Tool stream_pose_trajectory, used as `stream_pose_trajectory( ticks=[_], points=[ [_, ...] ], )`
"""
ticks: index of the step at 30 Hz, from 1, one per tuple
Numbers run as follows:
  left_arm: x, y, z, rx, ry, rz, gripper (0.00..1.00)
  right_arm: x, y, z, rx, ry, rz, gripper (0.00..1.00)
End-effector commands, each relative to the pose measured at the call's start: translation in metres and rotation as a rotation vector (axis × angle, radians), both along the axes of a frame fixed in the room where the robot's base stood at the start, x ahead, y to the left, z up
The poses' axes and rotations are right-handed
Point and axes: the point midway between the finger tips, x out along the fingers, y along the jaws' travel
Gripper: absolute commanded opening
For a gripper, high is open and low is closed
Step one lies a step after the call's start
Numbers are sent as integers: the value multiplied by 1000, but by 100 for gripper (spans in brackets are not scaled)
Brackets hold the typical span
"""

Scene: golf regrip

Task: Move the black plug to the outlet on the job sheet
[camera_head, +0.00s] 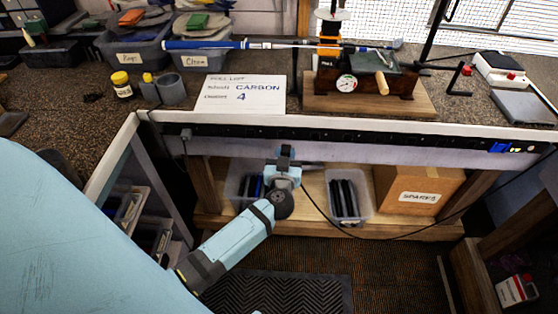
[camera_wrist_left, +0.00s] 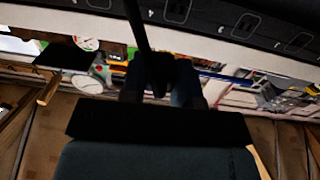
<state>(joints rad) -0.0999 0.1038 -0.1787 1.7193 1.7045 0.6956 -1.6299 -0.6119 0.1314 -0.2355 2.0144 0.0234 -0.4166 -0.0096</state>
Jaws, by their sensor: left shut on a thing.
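My left gripper (camera_head: 285,153) is in front of the bench's front edge, just below the black outlet strip (camera_head: 370,134). It is shut on the black plug (camera_wrist_left: 157,72), which shows dark between the fingers in the left wrist view, with its cable running up. In the head view the plug is mostly hidden by the gripper. The strip shows several outlets in the left wrist view (camera_wrist_left: 245,25); the plug looks apart from them. The job sheet (camera_head: 245,92) stands on the bench and reads CARBON and 4. My right gripper is not in view.
A grey plug-like piece (camera_head: 186,134) sits at the strip's left end. Below are bins (camera_head: 348,197) and a cardboard box (camera_head: 418,190) on a shelf. A black cable (camera_head: 400,237) hangs across the front. A golf club (camera_head: 250,44) and a vise stand (camera_head: 368,100) are on the bench.

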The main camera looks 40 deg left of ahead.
Motion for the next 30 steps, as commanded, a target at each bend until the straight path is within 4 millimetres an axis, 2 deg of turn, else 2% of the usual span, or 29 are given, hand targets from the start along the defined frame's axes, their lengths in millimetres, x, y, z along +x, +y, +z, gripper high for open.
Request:
stream_pose_trajectory(
  ticks=[2, 6, 16, 21, 30],
  points=[
    [-9, 4, -16, -1, 2, 29, 0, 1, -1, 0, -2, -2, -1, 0],
    [-15, 8, -26, 2, -2, 47, 0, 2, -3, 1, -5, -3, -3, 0],
    [-15, 8, -24, 2, -3, 47, 0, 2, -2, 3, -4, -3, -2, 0],
    [-17, 6, -21, 2, 0, 47, 0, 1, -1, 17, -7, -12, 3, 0],
    [8, 21, -24, 2, -2, 47, 0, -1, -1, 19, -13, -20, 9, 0]
  ],
)
